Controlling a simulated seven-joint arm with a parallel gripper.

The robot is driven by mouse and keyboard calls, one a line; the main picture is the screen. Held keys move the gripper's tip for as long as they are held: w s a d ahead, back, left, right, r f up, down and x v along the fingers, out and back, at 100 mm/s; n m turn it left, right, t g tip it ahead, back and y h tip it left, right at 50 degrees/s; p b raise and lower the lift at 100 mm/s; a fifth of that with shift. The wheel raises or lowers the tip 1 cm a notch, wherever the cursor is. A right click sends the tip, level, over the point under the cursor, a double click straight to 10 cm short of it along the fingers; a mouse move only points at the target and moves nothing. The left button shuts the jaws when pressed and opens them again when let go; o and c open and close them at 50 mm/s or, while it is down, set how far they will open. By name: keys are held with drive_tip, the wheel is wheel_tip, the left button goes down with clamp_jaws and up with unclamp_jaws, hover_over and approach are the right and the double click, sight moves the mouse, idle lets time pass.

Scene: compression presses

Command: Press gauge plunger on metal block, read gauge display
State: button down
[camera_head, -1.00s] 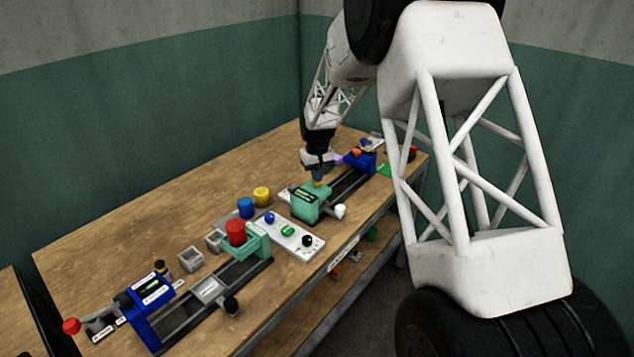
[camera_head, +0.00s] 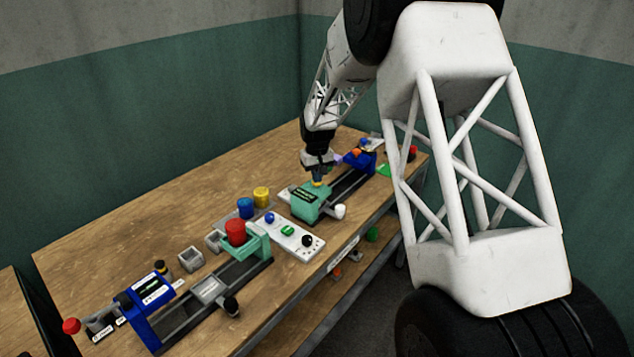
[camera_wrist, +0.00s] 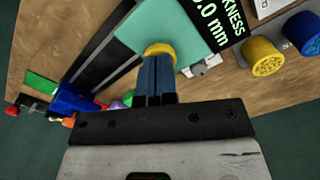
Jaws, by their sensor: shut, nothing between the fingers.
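My gripper (camera_head: 317,178) is shut and empty, pointing down over the teal gauge unit (camera_head: 306,204). In the wrist view its closed fingers (camera_wrist: 157,75) are at the yellow plunger (camera_wrist: 159,49) on top of the teal unit; whether they touch it I cannot tell. A metal block under the gauge is not clearly visible.
A blue press unit (camera_head: 360,160) stands beyond the gauge. A white panel (camera_head: 290,237) with buttons is in front, then a red knob (camera_head: 236,232) on a teal press. Yellow (camera_head: 262,196) and blue (camera_head: 245,208) cylinders stand left. The table's left rear is clear.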

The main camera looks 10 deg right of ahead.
drive_tip(key=shift+r, duration=3.45)
drive_tip(key=shift+r, duration=0.15)
drive_tip(key=shift+s+r, duration=0.15)
drive_tip(key=shift+s, duration=0.05)
drive_tip(key=s+d+r+m, duration=0.1)
drive_tip(key=s+d+r, duration=0.1)
drive_tip(key=s+r, duration=0.5)
drive_tip(key=s+d+r+t, duration=0.1)
drive_tip(key=s+d+r, duration=0.15)
drive_tip(key=s, duration=0.85)
drive_tip(key=s+d+r+m, duration=0.1)
drive_tip(key=s+r, duration=0.5)
drive_tip(key=s, duration=0.3)
drive_tip(key=s+d+f, duration=0.1)
drive_tip(key=s, duration=1.3)
drive_tip(key=s+d+m+t, duration=0.1)
drive_tip(key=s+d, duration=0.1)
drive_tip(key=s, duration=1.1)
drive_tip(key=shift+s+f+t, duration=0.3)
drive_tip(key=shift+s+f, duration=0.05)
drive_tip(key=shift+f, duration=0.05)
